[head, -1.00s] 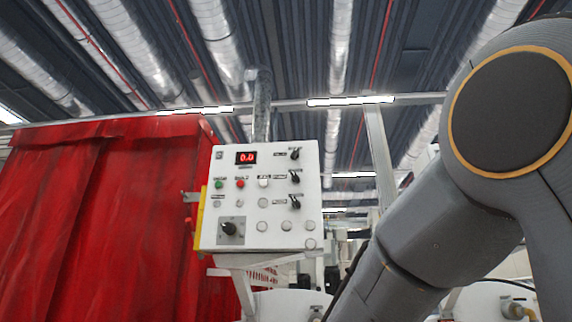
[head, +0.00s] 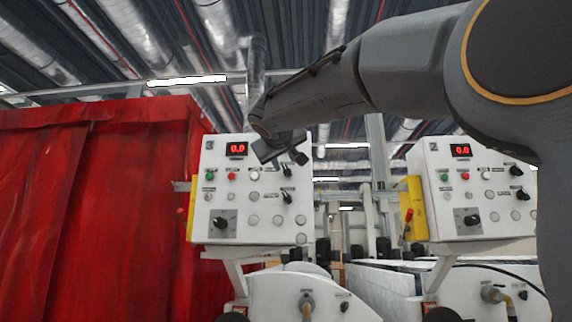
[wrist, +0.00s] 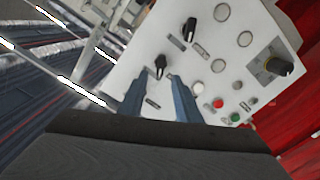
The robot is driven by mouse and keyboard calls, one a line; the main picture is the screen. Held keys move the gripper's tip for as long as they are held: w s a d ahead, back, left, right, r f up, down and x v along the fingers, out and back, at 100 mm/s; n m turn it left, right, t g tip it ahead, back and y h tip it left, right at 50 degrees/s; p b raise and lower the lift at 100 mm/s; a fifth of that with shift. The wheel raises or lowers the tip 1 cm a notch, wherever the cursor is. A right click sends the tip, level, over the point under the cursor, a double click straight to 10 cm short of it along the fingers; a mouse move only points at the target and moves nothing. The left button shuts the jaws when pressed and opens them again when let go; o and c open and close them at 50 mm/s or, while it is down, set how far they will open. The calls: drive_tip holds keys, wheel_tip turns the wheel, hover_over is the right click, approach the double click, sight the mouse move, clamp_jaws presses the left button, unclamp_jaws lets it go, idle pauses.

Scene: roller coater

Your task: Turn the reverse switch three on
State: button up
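A white control box (head: 212,236) stands left of centre in the head view. Labels are too small to read.
A similar control box (head: 440,212) stands to the right, partly behind my arm. A red curtain (head: 90,200) fills the left side. Red (wrist: 218,103) and green (wrist: 234,118) buttons and a large knob (wrist: 281,67) are on the near box. White machine housings stand below.

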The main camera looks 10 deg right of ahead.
sight(286, 168)
drive_tip(key=p+x, duration=0.2)
drive_tip(key=x, duration=0.3)
drive_tip(key=shift+w+d+p, duration=0.2)
drive_tip(key=shift+w+p, duration=0.25)
drive_tip(key=shift+w, duration=0.15)
clamp_jaws()
